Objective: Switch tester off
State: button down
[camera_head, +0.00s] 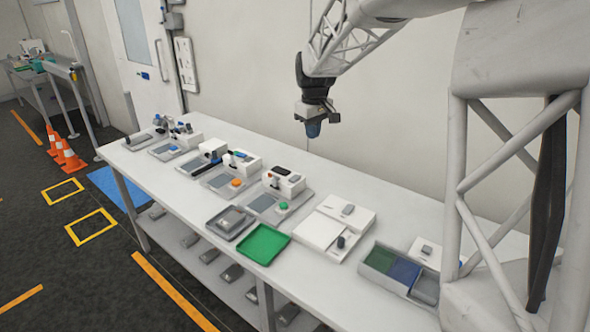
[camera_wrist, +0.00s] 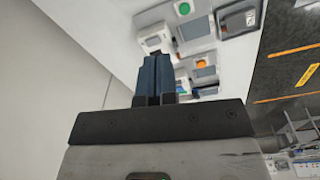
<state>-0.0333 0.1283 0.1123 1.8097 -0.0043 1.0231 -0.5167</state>
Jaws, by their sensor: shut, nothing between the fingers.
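My gripper (camera_head: 313,129) hangs above the bench near the back wall, pointing down, with blue fingertips. In the wrist view its blue fingers (camera_wrist: 155,78) are together and empty. Several bench stations stand below, and I cannot tell which is the tester. One has a white box (camera_head: 285,183) and a green button (camera_head: 283,206), also in the wrist view (camera_wrist: 183,8). Another has a white box (camera_head: 246,164) and an orange button (camera_head: 236,182), also in the wrist view (camera_wrist: 201,63). The gripper is apart from both. Any switch is too small to read.
A grey tray (camera_head: 231,222), a green tray (camera_head: 263,244) and a white unit (camera_head: 319,230) lie on the bench (camera_head: 184,196). Compartmented bins (camera_head: 380,259) stand to the right. Orange cones (camera_head: 68,155) stand on the floor at left. Air around the gripper is clear.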

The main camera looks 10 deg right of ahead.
aim_at(295, 178)
jog(key=w+a+f+n, duration=0.1)
jog(key=w+f, duration=0.4)
jog(key=w, duration=0.3)
jog(key=w+a+f+n, duration=0.1)
jog(key=w+f, duration=0.4)
jog(key=w, duration=0.4)
jog(key=shift+w+f+n+g, duration=0.3)
jog(key=shift+f+g, duration=0.05)
jog(key=shift+g, duration=0.05)
jog(key=shift+a+f, duration=0.1)
jog(key=shift+f, duration=0.05)
notch_tip(295, 178, down, 14)
jog(key=shift+r, duration=0.15)
dwell(0.4)
jog(key=shift+f, duration=0.2)
jog(key=shift+s+a+r, duration=0.1)
jog(key=shift+s+r, duration=0.05)
jog(key=shift+s+a+r, duration=0.2)
jog(key=shift+s+a, duration=0.15)
dwell(0.3)
